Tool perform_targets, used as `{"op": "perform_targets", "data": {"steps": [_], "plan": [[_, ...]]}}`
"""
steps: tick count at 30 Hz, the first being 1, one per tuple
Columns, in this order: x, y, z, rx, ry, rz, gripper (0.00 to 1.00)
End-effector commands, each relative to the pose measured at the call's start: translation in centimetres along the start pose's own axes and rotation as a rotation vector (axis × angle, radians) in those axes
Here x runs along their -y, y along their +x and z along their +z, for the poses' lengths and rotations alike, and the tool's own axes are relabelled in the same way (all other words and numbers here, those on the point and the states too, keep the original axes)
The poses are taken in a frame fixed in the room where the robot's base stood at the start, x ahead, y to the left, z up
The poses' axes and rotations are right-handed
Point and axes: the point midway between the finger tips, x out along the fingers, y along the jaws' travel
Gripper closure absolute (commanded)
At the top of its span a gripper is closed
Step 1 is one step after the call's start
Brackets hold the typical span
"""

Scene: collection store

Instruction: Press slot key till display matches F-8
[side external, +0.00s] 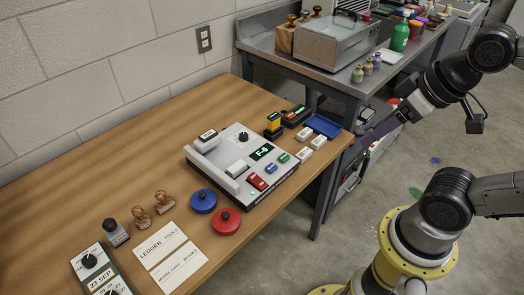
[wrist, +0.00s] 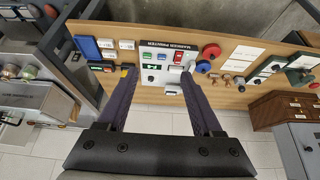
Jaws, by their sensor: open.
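The grey marker printer (side external: 222,158) sits on the wooden table. Its green-lit display (side external: 262,152) appears to read F-8. Along its front edge are a red key (side external: 257,182), a blue key (side external: 270,170) and a green key (side external: 283,158); their labels are too small to read, so I cannot tell which is the slot key. The printer also shows in the wrist view (wrist: 155,66), between and beyond my fingers. My gripper (side external: 368,138) is open and empty, off to the right of the table, apart from the printer and its keys.
A blue tray (side external: 321,125), white blocks (side external: 304,134) and yellow and red devices stand right of the printer. Blue (side external: 203,201) and red (side external: 227,222) round pads, stamps and cards lie left of it. A metal bench (side external: 300,70) stands behind. Air above the printer is clear.

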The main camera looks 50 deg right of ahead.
Motion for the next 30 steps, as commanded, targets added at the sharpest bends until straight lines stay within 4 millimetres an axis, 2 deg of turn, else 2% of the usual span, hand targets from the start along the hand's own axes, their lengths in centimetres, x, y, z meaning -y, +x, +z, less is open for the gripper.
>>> {"op": "perform_targets", "data": {"steps": [2, 3, 12, 14, 30], "plan": [[0.00, 0.00, 0.00, 0.000, 0.000, 0.000, 0.33], [0.00, 0.00, 0.00, 0.000, 0.000, 0.000, 0.36], [0.00, 0.00, 0.00, 0.000, 0.000, 0.000, 0.90], [0.00, 0.00, 0.00, 0.000, 0.000, 0.000, 1.00], [0.00, 0.00, 0.00, 0.000, 0.000, 0.000, 1.00]]}}
